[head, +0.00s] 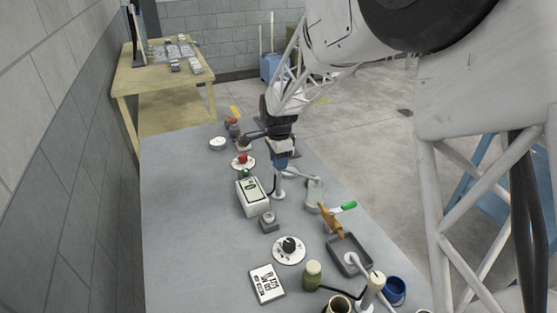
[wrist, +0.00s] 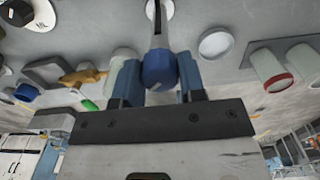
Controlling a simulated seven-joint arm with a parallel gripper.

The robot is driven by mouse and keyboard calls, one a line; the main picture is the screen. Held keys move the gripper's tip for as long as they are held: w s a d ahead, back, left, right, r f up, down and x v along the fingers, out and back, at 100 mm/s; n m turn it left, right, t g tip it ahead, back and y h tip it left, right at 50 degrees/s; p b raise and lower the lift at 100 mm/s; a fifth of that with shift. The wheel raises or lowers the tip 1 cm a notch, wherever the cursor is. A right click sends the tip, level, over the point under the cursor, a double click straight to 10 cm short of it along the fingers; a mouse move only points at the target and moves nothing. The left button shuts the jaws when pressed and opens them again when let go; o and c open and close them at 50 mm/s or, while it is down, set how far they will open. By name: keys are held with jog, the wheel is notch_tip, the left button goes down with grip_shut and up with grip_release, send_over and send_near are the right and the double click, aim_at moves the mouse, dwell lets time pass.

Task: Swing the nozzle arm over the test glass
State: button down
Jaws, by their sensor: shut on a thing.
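My gripper (head: 281,163) points down over the middle of the bench. In the wrist view its two blue fingers (wrist: 158,82) are closed on the blue knob (wrist: 158,70) of the nozzle arm. A grey shaft (wrist: 158,28) runs from the knob towards a white round base. In the head view a pale post (head: 279,187) stands just below the gripper, and a light arm reaches right from it. A pale greenish glass (head: 315,190), which looks like the test glass, stands to the right of the post. In the wrist view it is partly hidden behind the left finger.
A grey tray (head: 349,257), an orange tool (head: 331,221) and a blue cup (head: 395,290) lie nearer on the right. The bench's left side is clear.

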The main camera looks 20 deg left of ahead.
jog(key=c, duration=0.7)
grip_release()
jog(key=shift+r, duration=3.95)
